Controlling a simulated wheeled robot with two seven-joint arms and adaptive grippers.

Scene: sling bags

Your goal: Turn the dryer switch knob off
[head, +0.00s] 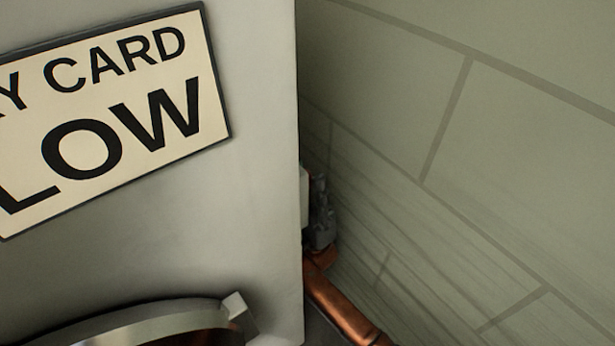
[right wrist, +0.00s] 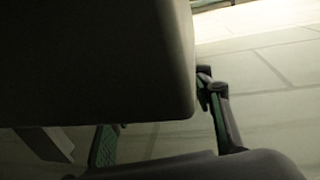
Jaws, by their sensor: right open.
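A large grey-white cabinet, likely the dryer (head: 250,220), fills the left of the head view, with part of a round metal door rim (head: 150,322) at the bottom. No switch knob can be made out clearly. A small pale piece (head: 304,196) shows at the cabinet's right edge, mostly hidden behind it. My right gripper (head: 321,215) is beside that edge, partly hidden by the cabinet. In the right wrist view its open fingers (right wrist: 160,132) stand apart, with a dark panel (right wrist: 95,60) in front of and between them. My left gripper is not in view.
A sign (head: 110,110) reading "CARD" and "LOW" is on the cabinet front. A pale tiled wall (head: 480,150) stands to the right, leaving a gap beside the cabinet where my copper-coloured arm reaches in.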

